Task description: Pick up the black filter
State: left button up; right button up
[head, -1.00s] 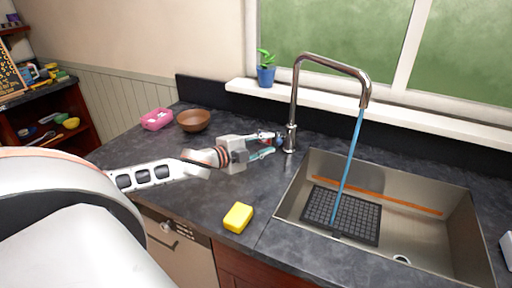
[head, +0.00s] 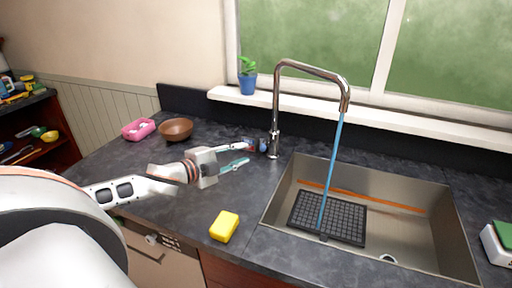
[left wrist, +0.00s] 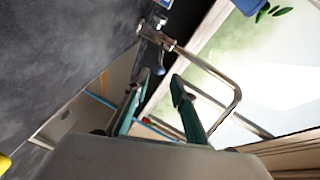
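The black filter (head: 328,217) is a dark gridded slab lying flat in the left part of the steel sink (head: 415,240). A blue stream of water (head: 332,165) falls from the faucet (head: 276,105) onto it. My left gripper (head: 244,154) is over the counter just left of the faucet base, away from the filter. Its fingers are apart with nothing between them, as the left wrist view also shows (left wrist: 158,86). The faucet shows in that view too (left wrist: 236,98); I cannot make out the filter there. My right gripper is not in view.
A yellow sponge (head: 224,226) lies on the counter left of the sink. A brown bowl (head: 176,129) and a pink container (head: 139,129) stand at the back left. A potted plant (head: 247,80) is on the sill. A green and white object (head: 499,243) is at the right.

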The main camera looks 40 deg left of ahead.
aim_at(343, 221)
jog(key=k+j, duration=0.1)
jog(key=k, duration=0.4)
jog(key=k+j, duration=0.15)
jog(key=k, duration=0.35)
